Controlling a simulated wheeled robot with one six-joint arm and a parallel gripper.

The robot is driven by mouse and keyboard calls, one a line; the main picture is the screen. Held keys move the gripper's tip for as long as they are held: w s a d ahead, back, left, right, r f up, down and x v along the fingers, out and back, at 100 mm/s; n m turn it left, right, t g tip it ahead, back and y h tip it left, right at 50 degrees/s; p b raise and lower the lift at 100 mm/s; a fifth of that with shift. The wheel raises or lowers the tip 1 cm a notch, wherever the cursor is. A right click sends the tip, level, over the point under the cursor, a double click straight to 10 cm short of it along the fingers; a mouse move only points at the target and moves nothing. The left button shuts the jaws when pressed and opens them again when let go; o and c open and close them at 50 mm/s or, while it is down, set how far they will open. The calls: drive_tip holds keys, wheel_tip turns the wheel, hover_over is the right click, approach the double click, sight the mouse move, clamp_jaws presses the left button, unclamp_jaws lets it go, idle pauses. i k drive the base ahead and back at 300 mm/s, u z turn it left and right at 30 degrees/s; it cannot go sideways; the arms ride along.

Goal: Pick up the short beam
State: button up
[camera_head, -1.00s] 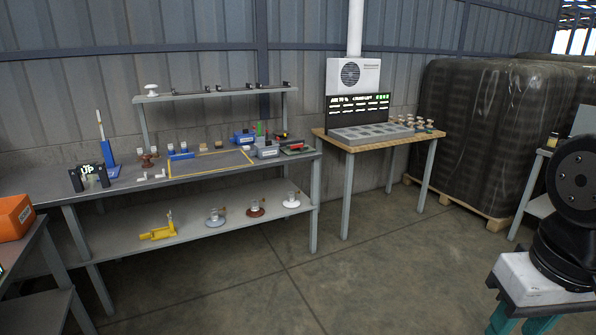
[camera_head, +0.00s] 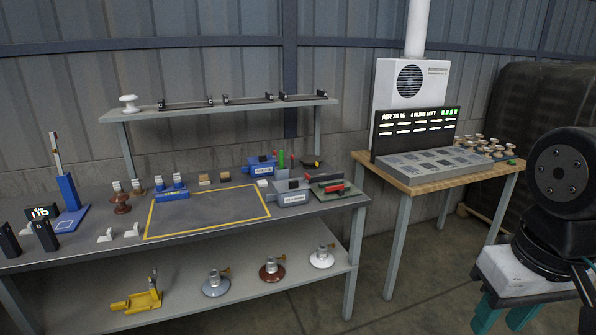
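Three dark bar-like pieces with upright ends lie in a row on the raised shelf (camera_head: 232,106) at the back of the workbench. They are the left bar (camera_head: 186,103), the middle bar (camera_head: 248,99) and the right bar (camera_head: 303,96). They look similar in length, and I cannot tell which one is the short beam. Part of my arm shows at the right edge.
A white insulator (camera_head: 129,103) stands at the shelf's left end. Below, the workbench (camera_head: 110,256) carries a yellow-outlined area (camera_head: 205,211), a blue stand (camera_head: 70,193) and a grey box (camera_head: 292,192). A wooden table (camera_head: 400,181) stands right. Floor shows between the two.

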sight(322, 177)
drive_tip(key=z, duration=0.25)
drive_tip(key=i, duration=2.65)
drive_tip(key=u, duration=0.45)
